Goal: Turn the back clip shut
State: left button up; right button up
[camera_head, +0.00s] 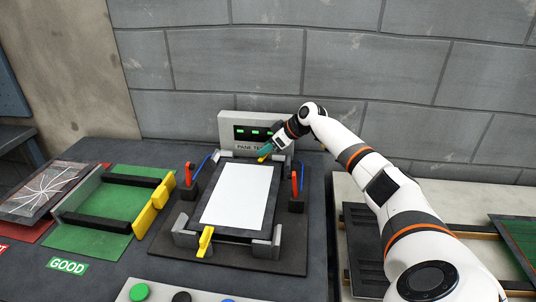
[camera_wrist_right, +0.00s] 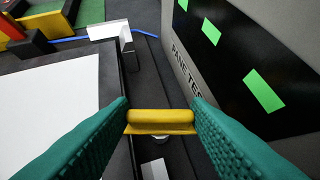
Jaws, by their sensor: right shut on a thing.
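The back clip (camera_head: 263,157) is a small yellow bar at the far edge of the pane tester's frame, mostly hidden by my gripper in the head view. My right gripper (camera_head: 270,149) is shut on it; in the wrist view its green ribbed fingers (camera_wrist_right: 160,112) press the ends of the yellow bar (camera_wrist_right: 160,126). The clip sits on a small round post between the frame edge and the display. A white pane (camera_head: 238,195) lies in the frame. The front clip (camera_head: 206,241) is yellow and lies over the near edge. My left gripper is in neither view.
The display box (camera_head: 230,129) with green lights stands just behind the clip. Red levers (camera_head: 294,184) stand on both sides of the frame. A green rack (camera_head: 108,195) and a cracked pane (camera_head: 45,188) lie to the left. Buttons (camera_head: 139,292) are at the front.

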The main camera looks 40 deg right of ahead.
jog(key=shift+f, duration=0.1)
dwell(0.4)
jog(key=o, duration=1)
jog(key=b+v, duration=0.1)
jog(key=v, duration=1.1)
jog(key=shift+d+b, duration=0.1)
jog(key=shift+b, duration=0.25)
jog(key=shift+c, duration=0.3)
